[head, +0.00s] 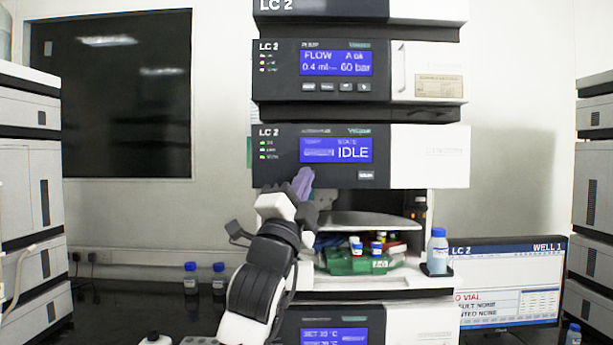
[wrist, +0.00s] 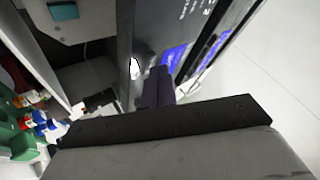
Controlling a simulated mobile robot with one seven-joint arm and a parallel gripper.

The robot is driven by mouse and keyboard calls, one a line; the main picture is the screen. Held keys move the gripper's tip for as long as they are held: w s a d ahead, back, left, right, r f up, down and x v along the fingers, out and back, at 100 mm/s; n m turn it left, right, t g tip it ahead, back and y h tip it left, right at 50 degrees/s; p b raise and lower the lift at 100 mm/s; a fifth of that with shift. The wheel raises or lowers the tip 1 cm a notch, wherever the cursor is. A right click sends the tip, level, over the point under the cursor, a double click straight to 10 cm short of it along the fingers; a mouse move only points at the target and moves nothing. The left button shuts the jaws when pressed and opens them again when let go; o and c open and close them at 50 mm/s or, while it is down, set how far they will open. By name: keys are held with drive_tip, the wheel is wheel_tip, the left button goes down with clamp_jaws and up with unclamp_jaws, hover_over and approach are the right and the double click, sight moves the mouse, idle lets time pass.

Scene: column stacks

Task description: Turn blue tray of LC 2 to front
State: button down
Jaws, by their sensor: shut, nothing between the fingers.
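In the head view the LC 2 stack shows an open compartment below the module whose screen (head: 336,150) reads IDLE. A green tray (head: 345,264) faces the front there, with several small blue-capped vials (head: 377,248) on it. Red and yellow parts show behind it at the right. My gripper (head: 303,183) is shut and empty, with purple fingers up against or just in front of the module's lower left face. In the wrist view my gripper (wrist: 156,88) points along the dark front panel, and the green tray (wrist: 18,140) is at lower left.
A blue-capped bottle (head: 437,252) stands on the ledge right of the compartment. A monitor (head: 508,285) stands at lower right. Two blue-capped bottles (head: 190,278) stand on the dark bench at left. Other instrument stacks (head: 28,200) flank both sides.

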drive_tip(key=shift+w, duration=0.15)
idle(0.4)
drive_tip(key=shift+s+b, duration=0.3)
drive_tip(key=shift+s, duration=0.55)
drive_tip(key=shift+s+b, duration=0.6)
drive_tip(key=shift+s, duration=1.9)
